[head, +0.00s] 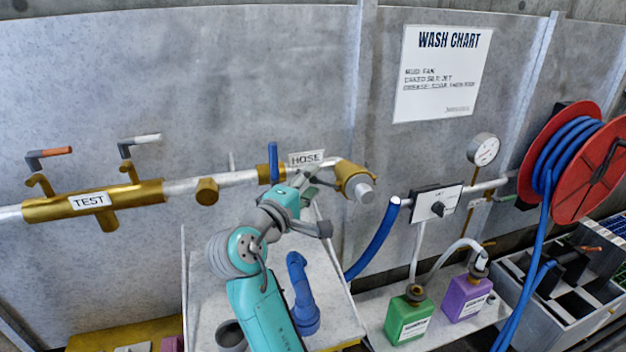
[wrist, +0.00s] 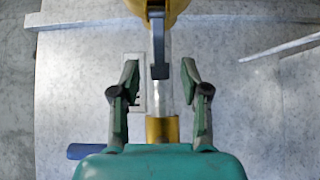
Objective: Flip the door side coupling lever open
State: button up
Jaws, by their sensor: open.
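A brass coupling (head: 350,179) sits at the right end of the pipe under the HOSE label, with a pale grey stub (head: 365,193) at its outer end. In the wrist view the brass body (wrist: 175,10) is at the top edge. A dark grey lever (wrist: 159,62) lies along the pipe from it, its tip bent. My gripper (wrist: 160,70) is open and empty. Its two fingers are left and right of the lever tip, apart from it. In the head view my gripper (head: 316,174) is just left of the coupling, and the lever cannot be made out clearly.
A blue valve handle (head: 273,162) stands on the pipe left of my gripper. The HOSE label (head: 306,158) is on the wall behind. A TEST manifold (head: 92,201) is far left. A blue hose (head: 378,240), a switch box (head: 436,203) and a hose reel (head: 575,160) are right.

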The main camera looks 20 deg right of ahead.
jog(key=shift+x, duration=0.9)
grip_shut()
jog(key=shift+s, duration=0.15)
jog(key=n+t+y, duration=0.1)
jog(key=s+n+t+y, duration=0.1)
jog(key=y, duration=0.1)
jog(key=a+n+t+y, duration=0.1)
jog(key=n+y, duration=0.1)
jog(key=shift+s+t, duration=0.35)
jog(key=shift+t, duration=0.05)
jog(key=shift+s+a+n+t+y, duration=0.1)
jog(key=shift+s+n+t+y, duration=0.2)
jog(key=shift+n+y, duration=0.8)
jog(key=shift+s+a+n+t+y, duration=0.15)
jog(key=shift+s+n+t+y, duration=0.35)
jog(key=shift+y, duration=1.05)
jog(key=shift+s+a+n+y, duration=0.1)
jog(key=shift+s+n+y, duration=0.2)
jog(key=shift+n+y, duration=0.9)
jog(key=shift+y, duration=0.35)
grip_release()
